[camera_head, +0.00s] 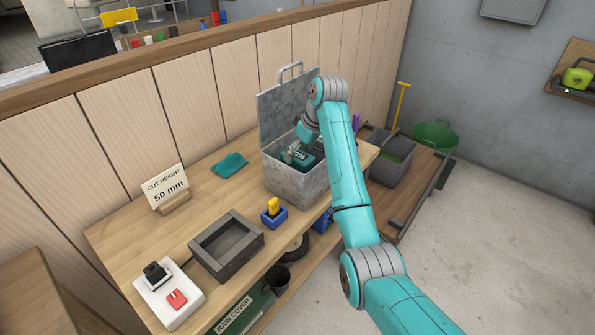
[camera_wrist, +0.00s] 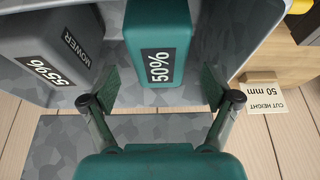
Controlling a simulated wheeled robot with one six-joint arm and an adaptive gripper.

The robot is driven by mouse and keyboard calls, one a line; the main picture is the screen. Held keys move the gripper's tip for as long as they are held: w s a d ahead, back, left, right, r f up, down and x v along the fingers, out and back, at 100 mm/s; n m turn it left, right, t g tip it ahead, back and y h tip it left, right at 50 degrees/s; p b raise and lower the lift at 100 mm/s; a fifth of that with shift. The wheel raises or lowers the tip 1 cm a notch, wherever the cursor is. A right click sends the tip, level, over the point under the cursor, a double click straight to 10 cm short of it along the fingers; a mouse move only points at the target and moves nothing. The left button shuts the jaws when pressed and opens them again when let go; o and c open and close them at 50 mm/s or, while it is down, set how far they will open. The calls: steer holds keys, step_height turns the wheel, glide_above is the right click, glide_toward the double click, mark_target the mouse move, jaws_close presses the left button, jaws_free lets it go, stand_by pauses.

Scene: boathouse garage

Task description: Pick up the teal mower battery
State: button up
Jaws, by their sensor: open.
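A grey metal box (camera_head: 292,183) stands on the bench with its lid raised at the back. Inside it in the wrist view lies a teal battery (camera_wrist: 158,18) with a black label reading 50%; the teal body also shows in the head view (camera_head: 313,165). A dark grey battery (camera_wrist: 40,42) labelled MOWER 55% lies left of it. My gripper (camera_wrist: 160,88) is open and empty, reaching into the box, which it also does in the head view (camera_head: 290,155). Its fingers appear on either side of the teal battery's near end. Contact cannot be told.
On the bench are a teal cloth (camera_head: 230,164), a cut height sign (camera_head: 165,187), a grey tray (camera_head: 207,264), a blue holder with a yellow piece (camera_head: 273,210) and a white switch base (camera_head: 151,298). The box walls and raised lid (camera_head: 283,105) surround my gripper closely.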

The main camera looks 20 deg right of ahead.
steer(key=shift+x, duration=2.6)
steer(key=shift+s+d+f, duration=0.15)
steer(key=shift+f, duration=0.2)
steer(key=shift+r, duration=0.1)
jaws_close()
